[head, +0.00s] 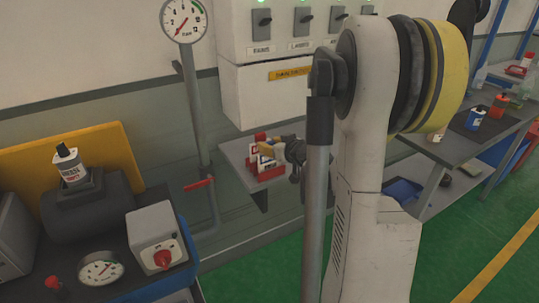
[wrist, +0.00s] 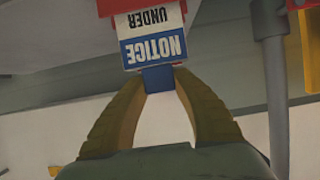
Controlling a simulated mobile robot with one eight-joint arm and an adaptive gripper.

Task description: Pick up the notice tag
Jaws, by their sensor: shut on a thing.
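The notice tag (wrist: 152,47) is a flat piece with a blue "NOTICE" band, a white "UNDER" band and red at its far end. My gripper (wrist: 160,77) is shut on its narrow blue end, with the yellowish fingers curved in from both sides. In the head view my gripper (head: 272,149) is over a small grey shelf (head: 237,153), among several red and white tags (head: 257,163). Which of these is the held tag is too small to tell. Whether the held tag touches anything beyond its red end cannot be told.
A white cabinet (head: 265,95) with switches stands behind the shelf. A gauge on a post (head: 184,20) and a red lever (head: 199,184) are left of it. A workbench (head: 440,150) with containers is at right.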

